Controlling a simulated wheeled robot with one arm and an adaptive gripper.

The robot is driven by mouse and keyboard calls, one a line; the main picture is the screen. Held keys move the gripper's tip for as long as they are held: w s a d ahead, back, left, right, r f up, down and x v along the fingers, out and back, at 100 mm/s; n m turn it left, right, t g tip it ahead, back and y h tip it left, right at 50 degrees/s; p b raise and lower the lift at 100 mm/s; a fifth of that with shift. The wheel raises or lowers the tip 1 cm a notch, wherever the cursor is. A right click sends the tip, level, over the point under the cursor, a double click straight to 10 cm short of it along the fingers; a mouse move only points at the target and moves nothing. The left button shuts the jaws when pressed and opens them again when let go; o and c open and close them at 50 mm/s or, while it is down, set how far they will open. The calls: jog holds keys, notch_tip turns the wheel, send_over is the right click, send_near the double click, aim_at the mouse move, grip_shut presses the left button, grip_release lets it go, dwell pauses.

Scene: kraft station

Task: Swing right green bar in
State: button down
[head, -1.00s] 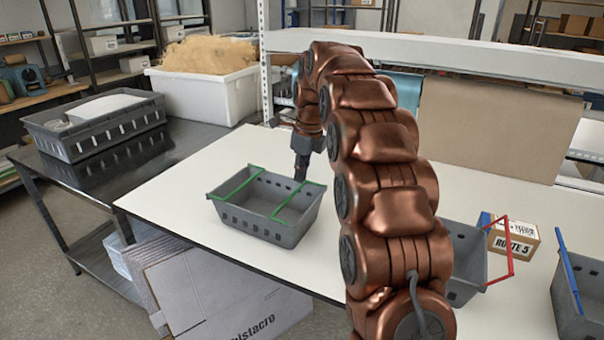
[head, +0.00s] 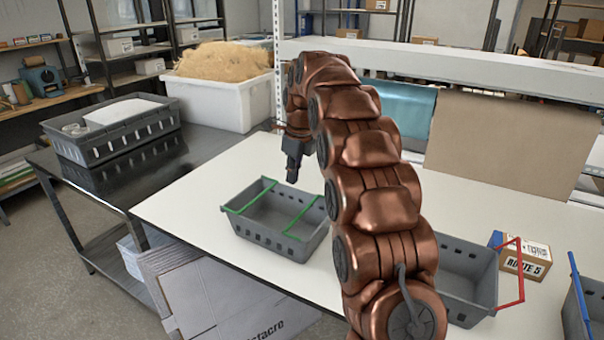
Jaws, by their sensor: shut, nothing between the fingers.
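The grey basket (head: 262,238) stands on the white table. Its left green bar (head: 255,195) runs across the opening near the left end. Its right green bar (head: 303,214) runs across the opening a little inward of the right end. The basket's far right corner is partly hidden behind my arm. My gripper (head: 292,177) is shut and empty, pointing down. In the picture it appears just above the basket's far rim, between the two bars. I see no clear contact with either bar.
Another grey basket (head: 462,262) with a red bar (head: 521,270) stands to the right, beside a "ROUTE 5" box (head: 524,262). A basket with a blue bar (head: 579,290) is at the right edge. The table's left part (head: 185,205) is clear.

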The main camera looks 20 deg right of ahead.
jog(key=shift+w+a+r+p, duration=0.2)
jog(key=shift+w+a+p, duration=0.1)
jog(key=shift+w+a, duration=0.3)
jog(key=shift+w+a+r+p, duration=0.15)
jog(key=shift+w+a+p, duration=0.15)
jog(key=shift+w, duration=0.35)
jog(key=shift+a, duration=0.1)
jog(key=s+a+f+n+g, duration=0.1)
jog(key=s+a+f+n, duration=0.1)
jog(key=s+n, duration=0.7)
jog(key=s+a+f+n+g, duration=0.1)
jog(key=s+n, duration=0.9)
jog(key=s, duration=1.3)
jog(key=s+a+f+n+g+h, duration=0.1)
jog(key=s+a+f+n, duration=0.3)
jog(key=s+n, duration=0.5)
jog(key=shift+s+n, duration=0.3)
jog(key=shift+s, duration=3.55)
